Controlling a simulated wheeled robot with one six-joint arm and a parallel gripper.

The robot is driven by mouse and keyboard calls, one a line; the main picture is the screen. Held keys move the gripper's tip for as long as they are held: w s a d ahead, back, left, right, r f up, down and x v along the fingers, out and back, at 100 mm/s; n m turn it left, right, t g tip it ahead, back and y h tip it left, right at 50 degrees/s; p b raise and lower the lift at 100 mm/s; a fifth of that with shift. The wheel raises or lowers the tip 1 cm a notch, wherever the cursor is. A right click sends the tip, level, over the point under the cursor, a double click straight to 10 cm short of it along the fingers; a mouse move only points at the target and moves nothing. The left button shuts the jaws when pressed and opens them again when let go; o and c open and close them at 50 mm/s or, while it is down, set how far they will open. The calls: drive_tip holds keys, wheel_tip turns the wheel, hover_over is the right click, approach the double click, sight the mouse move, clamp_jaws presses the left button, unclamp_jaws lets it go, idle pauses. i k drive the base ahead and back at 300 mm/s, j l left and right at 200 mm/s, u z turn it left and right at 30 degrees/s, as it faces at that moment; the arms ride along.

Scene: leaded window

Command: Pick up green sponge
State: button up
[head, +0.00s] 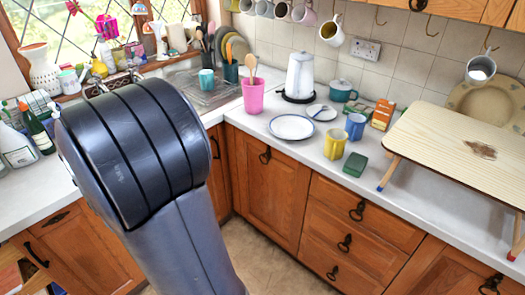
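A small dark green sponge (355,164) lies flat on the white countertop near its front edge, in the right half of the head view. It sits just in front of a yellow mug and left of a wooden tray table's legs. My dark arm fills the left middle of the view, well to the left of the sponge. My gripper does not show.
A yellow mug (335,143) and a blue mug (355,127) stand close behind the sponge. A white plate (291,127) is to the left, and the wooden tray table (470,148) to the right. The countertop's front edge (300,165) is near, with wooden drawers below.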

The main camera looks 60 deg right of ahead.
sight(355, 165)
drive_tip(key=u, duration=0.45)
drive_tip(key=l+u, duration=0.15)
drive_tip(key=u, duration=0.7)
drive_tip(key=l+u, duration=0.1)
drive_tip(key=u, duration=0.75)
drive_tip(key=k+u, duration=0.1)
drive_tip(key=u, duration=0.35)
drive_tip(key=k+l+z, duration=0.1)
drive_tip(key=z, duration=0.9)
drive_tip(key=k+z, duration=0.15)
drive_tip(key=z, duration=0.4)
drive_tip(key=l+z, duration=0.15)
drive_tip(key=z, duration=1.05)
drive_tip(key=l+z, duration=0.2)
drive_tip(key=z, duration=0.35)
drive_tip(key=l+z, duration=0.15)
drive_tip(key=z, duration=0.45)
drive_tip(key=l+z, duration=0.1)
drive_tip(key=z, duration=0.45)
drive_tip(key=l+z, duration=0.1)
drive_tip(key=z, duration=0.5)
